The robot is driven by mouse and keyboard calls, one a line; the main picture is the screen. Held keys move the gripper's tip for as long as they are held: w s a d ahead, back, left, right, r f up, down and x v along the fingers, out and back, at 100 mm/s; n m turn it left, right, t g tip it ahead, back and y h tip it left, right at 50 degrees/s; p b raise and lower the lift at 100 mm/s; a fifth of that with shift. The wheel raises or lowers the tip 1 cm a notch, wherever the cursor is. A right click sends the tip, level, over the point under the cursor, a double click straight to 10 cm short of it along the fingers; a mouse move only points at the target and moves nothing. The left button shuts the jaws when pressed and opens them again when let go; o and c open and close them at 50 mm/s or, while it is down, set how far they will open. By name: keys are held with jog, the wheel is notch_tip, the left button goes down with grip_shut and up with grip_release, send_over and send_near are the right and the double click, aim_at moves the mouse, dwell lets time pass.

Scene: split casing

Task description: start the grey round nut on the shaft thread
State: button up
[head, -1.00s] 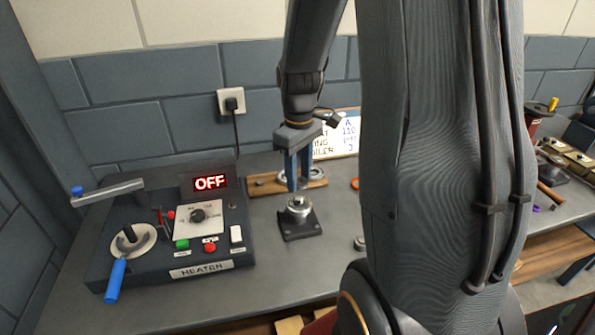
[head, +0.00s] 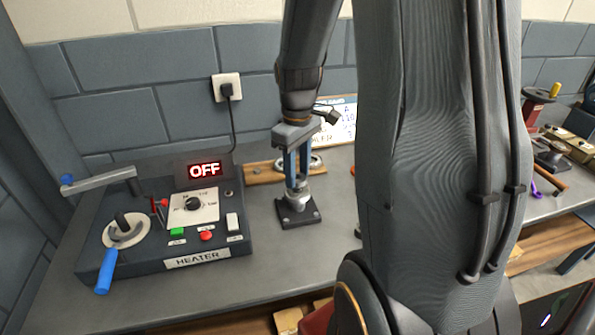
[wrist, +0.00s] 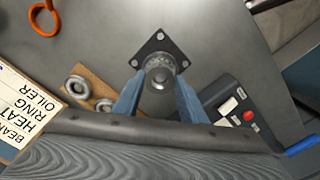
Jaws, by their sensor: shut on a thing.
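The shaft stand has a dark square base plate (head: 301,216) with bolts at its corners, and it stands upright on the bench in the head view. My gripper (head: 297,186) points straight down over it, fingers at the top of the shaft. In the wrist view, its two blue fingers (wrist: 160,84) close from both sides on the grey round nut (wrist: 162,62), at the shaft's axis. The nut appears to be at or around the shaft top. The fingers partly hide it in the head view, and I cannot tell whether the threads engage.
A heater box (head: 209,245) with an OFF display stands to the left. A wooden board (head: 257,171) with metal rings (wrist: 77,87) lies behind the stand, near a white sign (head: 340,122). An orange ring (wrist: 43,20) lies on the bench. Clear bench surrounds the base plate.

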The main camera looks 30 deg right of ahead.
jog(key=shift+f, duration=0.55)
dwell(0.4)
